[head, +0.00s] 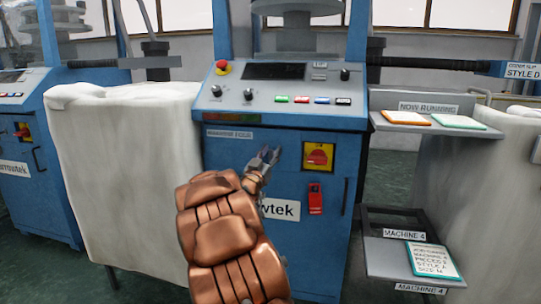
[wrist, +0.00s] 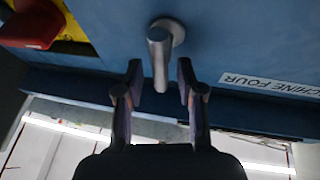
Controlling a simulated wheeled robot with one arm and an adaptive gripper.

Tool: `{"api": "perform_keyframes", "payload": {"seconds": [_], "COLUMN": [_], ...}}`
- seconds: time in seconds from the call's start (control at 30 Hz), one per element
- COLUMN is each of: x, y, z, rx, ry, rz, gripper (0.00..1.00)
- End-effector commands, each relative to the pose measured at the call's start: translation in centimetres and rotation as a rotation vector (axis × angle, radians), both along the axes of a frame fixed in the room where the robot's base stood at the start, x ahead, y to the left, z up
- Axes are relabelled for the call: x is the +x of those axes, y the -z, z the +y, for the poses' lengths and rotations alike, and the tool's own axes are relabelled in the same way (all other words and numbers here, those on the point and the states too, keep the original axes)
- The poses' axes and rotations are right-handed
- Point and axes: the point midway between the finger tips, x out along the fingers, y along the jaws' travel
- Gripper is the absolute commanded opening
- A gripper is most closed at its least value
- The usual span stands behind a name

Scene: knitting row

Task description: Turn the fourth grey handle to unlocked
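The grey handle (wrist: 160,55) sits on the blue front of machine four in the wrist view, its lever pointing down in that picture, towards my gripper. My gripper (wrist: 160,82) is open, with one finger on each side of the lever's free end. Gaps show between the lever and both fingers. In the head view my gripper (head: 270,155) is in front of the blue cabinet (head: 230,160), just right of the "MACHINE FOUR" label (head: 229,134). I cannot make out the handle there. The label also shows in the wrist view (wrist: 270,87).
A red rotary switch on a yellow plate (head: 318,156) is right of my gripper, above a red lock-like tag (head: 315,198). A sloped control panel (head: 285,96) juts out above. Shelves with cards (head: 435,120) stand right; a white fabric-covered bin (head: 125,170) stands left.

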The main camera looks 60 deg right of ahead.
Motion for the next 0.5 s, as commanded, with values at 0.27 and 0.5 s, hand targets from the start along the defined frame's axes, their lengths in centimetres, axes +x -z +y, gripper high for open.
{"api": "perform_keyframes", "payload": {"seconds": [0.27, 0.5], "x": [0.07, 0.08], "y": [-0.07, -0.05], "z": [-0.09, -0.08], "rx": [0.0, 0.0], "ry": [-0.001, -0.001], "rz": [0.0, -0.001], "gripper": [0.38, 0.15]}}
